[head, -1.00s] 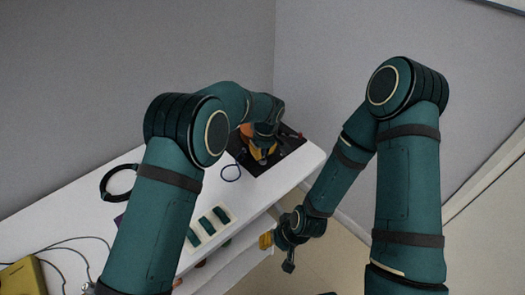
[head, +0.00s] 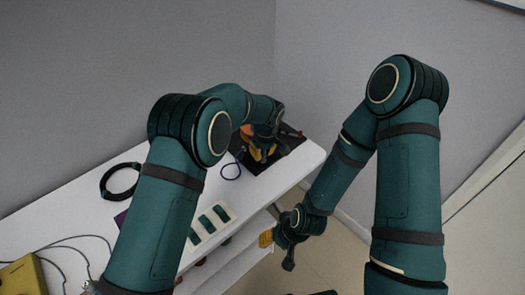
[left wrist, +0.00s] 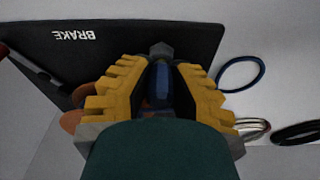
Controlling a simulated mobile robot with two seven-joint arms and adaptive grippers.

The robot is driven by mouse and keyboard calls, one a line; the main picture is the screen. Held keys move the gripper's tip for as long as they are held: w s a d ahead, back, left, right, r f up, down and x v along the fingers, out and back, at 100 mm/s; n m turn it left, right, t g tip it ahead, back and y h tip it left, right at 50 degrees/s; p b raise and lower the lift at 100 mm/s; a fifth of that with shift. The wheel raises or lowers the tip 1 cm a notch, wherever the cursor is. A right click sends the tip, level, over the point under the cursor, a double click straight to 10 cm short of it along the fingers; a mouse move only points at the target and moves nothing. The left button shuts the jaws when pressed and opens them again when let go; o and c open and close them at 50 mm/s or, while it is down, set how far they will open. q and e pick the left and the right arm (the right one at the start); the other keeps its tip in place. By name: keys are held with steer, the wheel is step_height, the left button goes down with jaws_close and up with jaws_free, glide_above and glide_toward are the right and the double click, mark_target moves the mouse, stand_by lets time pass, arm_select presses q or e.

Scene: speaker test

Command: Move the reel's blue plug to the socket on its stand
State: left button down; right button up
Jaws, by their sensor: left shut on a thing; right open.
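My left gripper (head: 262,153) is over the dark board (head: 284,154) at the far right end of the white table. In the left wrist view its yellow fingers (left wrist: 158,88) are shut on the blue plug (left wrist: 160,84), which sits mostly hidden between them. A grey angular piece (left wrist: 162,50) shows just beyond the plug. A blue cable loop (head: 231,171) lies at the board's left edge; it also shows in the left wrist view (left wrist: 262,76). The reel and the socket cannot be made out clearly. My right gripper (head: 277,250) is open and empty, low beside the table's front.
The board carries the word BRAKE (left wrist: 75,34) and a dark rod with a red end (left wrist: 3,50). An orange part (head: 246,131) shows behind my left gripper. A black cable coil (head: 119,181), a pale tray with green pieces (head: 209,224) and a yellow box (head: 22,275) are further left.

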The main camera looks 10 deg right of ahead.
arm_select(q)
steer(key=shift+f, duration=0.3)
steer(key=c, duration=0.9)
jaws_free()
steer(key=shift+r, duration=0.15)
steer(key=shift+r+p, duration=1.95)
steer(key=shift+r, duration=1.7)
